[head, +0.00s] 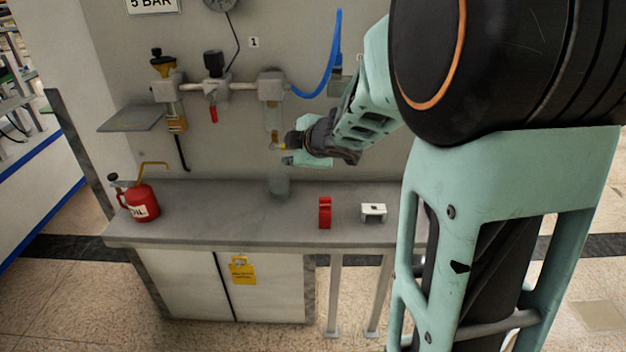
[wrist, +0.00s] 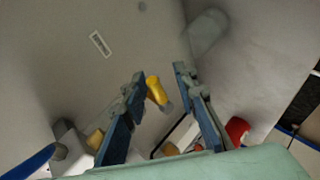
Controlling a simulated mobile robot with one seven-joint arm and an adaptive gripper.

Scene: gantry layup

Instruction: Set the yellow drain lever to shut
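The yellow drain lever (head: 277,146) is small in the head view, below the bowl of the right-hand unit on the wall pipe. In the wrist view the yellow lever (wrist: 154,89) lies between my two fingers, nearer the left one, with a visible gap on the right. My gripper (wrist: 160,76) is open; no finger clearly touches the lever. In the head view my gripper (head: 286,154) is at the lever, partly covering it. The lever's exact angle is hard to tell.
A clear jar (head: 279,183) stands on the grey bench (head: 230,210) below the lever. A blue hose (head: 332,60) curves up above my gripper.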

